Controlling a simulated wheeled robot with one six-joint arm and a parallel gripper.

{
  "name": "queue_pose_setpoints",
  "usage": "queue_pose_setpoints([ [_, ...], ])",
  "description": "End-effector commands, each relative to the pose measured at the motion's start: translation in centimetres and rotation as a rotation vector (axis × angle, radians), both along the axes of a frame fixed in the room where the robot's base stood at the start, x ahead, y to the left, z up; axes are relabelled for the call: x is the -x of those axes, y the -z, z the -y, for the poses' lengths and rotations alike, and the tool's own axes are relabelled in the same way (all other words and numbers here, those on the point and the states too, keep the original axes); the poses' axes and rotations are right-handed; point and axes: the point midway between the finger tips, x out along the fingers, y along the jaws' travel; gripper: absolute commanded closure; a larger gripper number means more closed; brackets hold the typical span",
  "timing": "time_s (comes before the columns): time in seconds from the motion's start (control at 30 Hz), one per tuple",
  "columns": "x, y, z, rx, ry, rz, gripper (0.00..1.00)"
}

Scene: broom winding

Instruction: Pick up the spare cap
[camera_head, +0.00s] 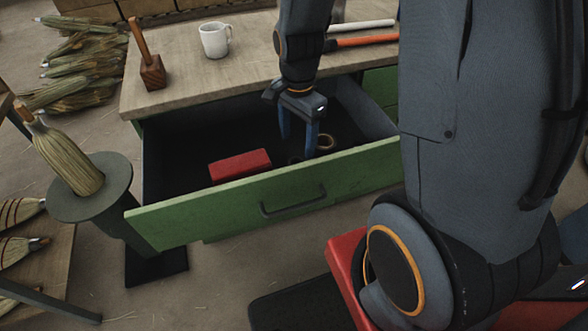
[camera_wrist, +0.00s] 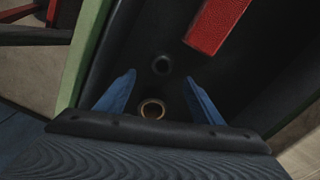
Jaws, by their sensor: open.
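The green drawer (camera_head: 235,205) is pulled open, and its dark inside holds two small round pieces. One is a tan-rimmed ring (camera_head: 326,143); in the wrist view this ring (camera_wrist: 152,109) lies between my fingers in the picture. The other is a dark round piece (camera_wrist: 162,66), just past my fingertips in the wrist view. I cannot tell for sure which one is the spare cap. My gripper (camera_head: 298,142) is open and empty, pointing down into the drawer. Its blue fingers also show in the wrist view (camera_wrist: 159,79). How far the tips are above the floor is unclear.
A red box (camera_head: 240,166) lies in the drawer, left of my gripper. The drawer walls and front enclose my gripper. On the bench (camera_head: 180,92) stand a white mug (camera_head: 215,40) and a wooden mallet (camera_head: 146,60). A broom head stands in a grey stand (camera_head: 112,190) at left.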

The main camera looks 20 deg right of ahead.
Motion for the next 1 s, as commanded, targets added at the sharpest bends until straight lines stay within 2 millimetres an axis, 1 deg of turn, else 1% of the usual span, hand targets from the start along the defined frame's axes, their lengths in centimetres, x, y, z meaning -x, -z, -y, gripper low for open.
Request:
queue_pose_setpoints([
  [0.03, 0.0, 0.5, 0.0, 0.000, 0.009, -0.003, 0.39],
  [0.2, 0.0, 2.0, -0.1, 0.000, 0.010, -0.004, 0.39],
  [0.37, -0.1, 3.1, -0.2, 0.000, 0.008, -0.003, 0.39],
  [0.7, -0.3, 6.9, -0.3, 0.000, 0.007, -0.004, 0.39],
  [0.83, -0.4, 7.6, -0.3, 0.000, 0.007, -0.003, 0.39],
  [1.0, -0.4, 7.8, -0.2, 0.000, 0.006, -0.002, 0.39],
])
